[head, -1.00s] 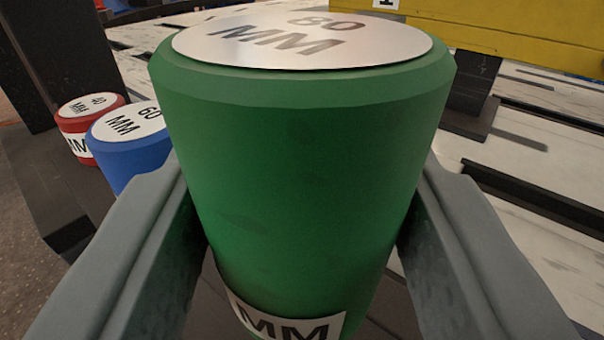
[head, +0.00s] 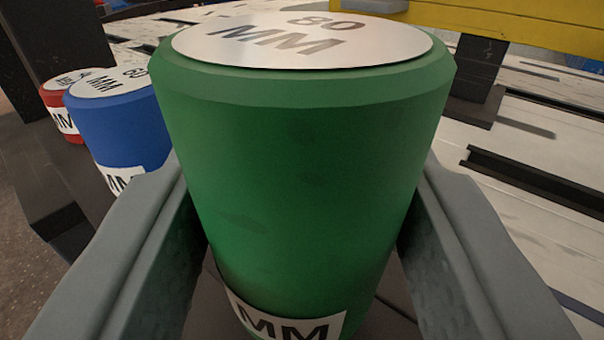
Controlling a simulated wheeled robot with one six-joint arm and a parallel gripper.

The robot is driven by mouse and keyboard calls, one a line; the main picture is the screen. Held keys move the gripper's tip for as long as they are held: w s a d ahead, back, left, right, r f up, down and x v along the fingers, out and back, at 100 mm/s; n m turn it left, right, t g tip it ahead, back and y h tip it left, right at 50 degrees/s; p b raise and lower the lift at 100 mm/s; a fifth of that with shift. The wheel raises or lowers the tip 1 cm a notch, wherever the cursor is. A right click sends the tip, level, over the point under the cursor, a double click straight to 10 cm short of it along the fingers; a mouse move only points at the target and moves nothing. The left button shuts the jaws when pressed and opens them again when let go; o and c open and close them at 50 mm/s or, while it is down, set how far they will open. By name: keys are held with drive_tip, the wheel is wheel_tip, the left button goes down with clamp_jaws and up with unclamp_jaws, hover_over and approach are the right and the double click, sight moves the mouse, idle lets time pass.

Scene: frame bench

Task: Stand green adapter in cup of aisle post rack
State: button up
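The green adapter (head: 305,170) is a large upright cylinder with a silver top marked 80 MM. It fills the middle of the head view. My gripper (head: 305,225) is shut on it, with one grey finger against each side. The adapter's lower end runs out of the picture, so I cannot tell what is under it. I cannot make out the aisle post rack's cup in this view.
A blue adapter (head: 120,125) marked 60 and a smaller red adapter (head: 60,105) stand close together at the left, by a dark post (head: 65,40). A yellow beam (head: 500,28) crosses the upper right, above a pale slotted surface (head: 530,180).

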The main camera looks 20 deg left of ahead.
drive_tip(key=shift+f, duration=0.35)
drive_tip(key=o, duration=1.3)
drive_tip(key=v, duration=1.7)
drive_tip(key=shift+s, duration=0.2)
drive_tip(key=shift+f, duration=0.1)
